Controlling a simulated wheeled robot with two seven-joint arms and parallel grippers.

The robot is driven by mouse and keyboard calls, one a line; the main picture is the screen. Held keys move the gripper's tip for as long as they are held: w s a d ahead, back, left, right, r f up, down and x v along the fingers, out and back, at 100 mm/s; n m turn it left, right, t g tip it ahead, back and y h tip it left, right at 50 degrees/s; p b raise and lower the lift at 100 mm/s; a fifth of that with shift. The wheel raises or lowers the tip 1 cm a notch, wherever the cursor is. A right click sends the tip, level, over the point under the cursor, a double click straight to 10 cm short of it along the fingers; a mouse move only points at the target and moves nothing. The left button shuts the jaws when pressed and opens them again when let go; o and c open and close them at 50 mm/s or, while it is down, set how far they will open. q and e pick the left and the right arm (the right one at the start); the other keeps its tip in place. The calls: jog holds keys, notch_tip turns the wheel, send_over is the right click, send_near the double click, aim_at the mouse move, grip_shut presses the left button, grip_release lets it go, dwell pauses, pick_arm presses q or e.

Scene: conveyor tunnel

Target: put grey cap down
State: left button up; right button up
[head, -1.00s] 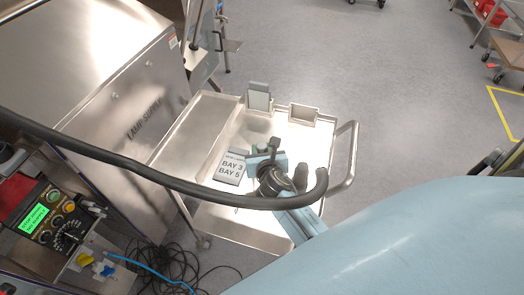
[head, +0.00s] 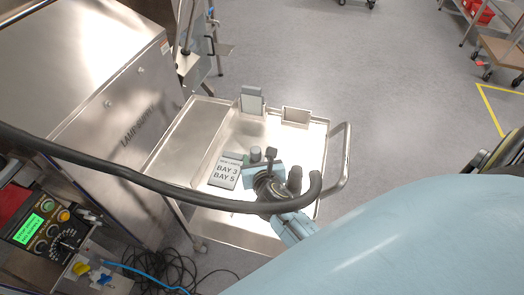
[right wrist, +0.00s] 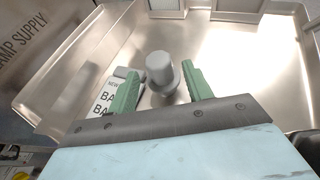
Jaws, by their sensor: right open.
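The grey cap (right wrist: 160,68) stands upright on the metal tray of the cart (right wrist: 225,85). It also shows in the head view (head: 256,153), just beyond my right gripper (head: 262,163). In the right wrist view, the green fingers of my right gripper (right wrist: 158,82) are spread on either side of the cap, with a visible gap to each. The gripper is open and holds nothing. The cap's underside and its contact with the tray are partly hidden. My left gripper is in neither view.
A card reading BAY 3, BAY 5 (head: 225,172) lies left of the cap. A grey holder (head: 251,101) and an open metal box (head: 296,116) stand at the tray's far edge. A black hose (head: 130,177) crosses the head view. The LAMP SUPPLY cabinet (head: 110,110) stands left.

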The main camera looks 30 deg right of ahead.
jog(key=v, duration=0.8)
jog(key=shift+s+a+p, duration=0.15)
jog(key=shift+s+p, duration=0.15)
jog(key=shift+p, duration=0.15)
